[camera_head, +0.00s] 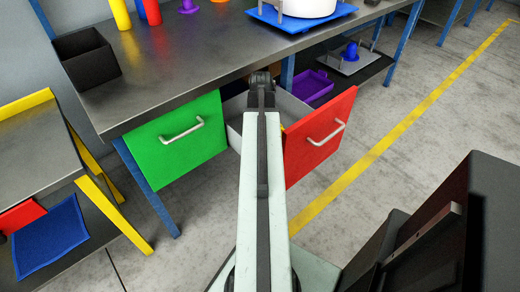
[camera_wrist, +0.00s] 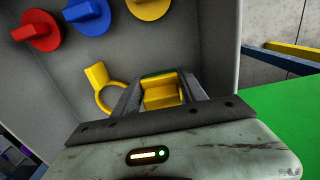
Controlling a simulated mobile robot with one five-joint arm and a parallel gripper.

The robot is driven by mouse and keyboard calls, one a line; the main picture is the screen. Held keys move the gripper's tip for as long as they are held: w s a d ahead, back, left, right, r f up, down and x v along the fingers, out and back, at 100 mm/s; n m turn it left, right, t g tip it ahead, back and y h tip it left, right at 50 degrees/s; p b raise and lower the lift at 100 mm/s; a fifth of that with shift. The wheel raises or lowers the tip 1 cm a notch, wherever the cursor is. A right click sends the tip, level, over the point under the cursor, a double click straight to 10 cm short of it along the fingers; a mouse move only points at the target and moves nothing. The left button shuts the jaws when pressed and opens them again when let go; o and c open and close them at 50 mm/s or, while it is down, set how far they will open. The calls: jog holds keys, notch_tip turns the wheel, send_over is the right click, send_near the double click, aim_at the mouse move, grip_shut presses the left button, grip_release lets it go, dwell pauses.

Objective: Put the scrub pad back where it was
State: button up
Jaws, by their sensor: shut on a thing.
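The scrub pad (camera_wrist: 160,92), yellow with a green layer along its far edge, is between the fingers of my gripper (camera_wrist: 162,88) in the wrist view. The gripper is shut on it, over the grey inside of the open drawer (camera_wrist: 210,45). I cannot tell whether the pad touches the drawer floor. In the head view the open drawer with the red front (camera_head: 318,137) shows beyond my arm, which hides my gripper and the pad.
In the drawer lie a red piece (camera_wrist: 40,32), a blue piece (camera_wrist: 90,14), a yellow piece (camera_wrist: 150,8) and a yellow ring-shaped thing (camera_wrist: 97,80) beside my gripper. A shut green drawer (camera_head: 178,140) is to the left, under the workbench (camera_head: 170,75). Open floor lies right.

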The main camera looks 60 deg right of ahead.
jog(key=shift+f+b, duration=2.65)
jog(key=shift+f, duration=0.05)
jog(key=o, duration=1.4)
jog(key=shift+r, duration=0.1)
jog(key=shift+o, duration=0.2)
jog(key=shift+r, duration=0.1)
notch_tip(320, 180, up, 8)
jog(key=p, duration=0.8)
jog(key=shift+r+p, duration=0.15)
jog(key=shift+p, duration=0.2)
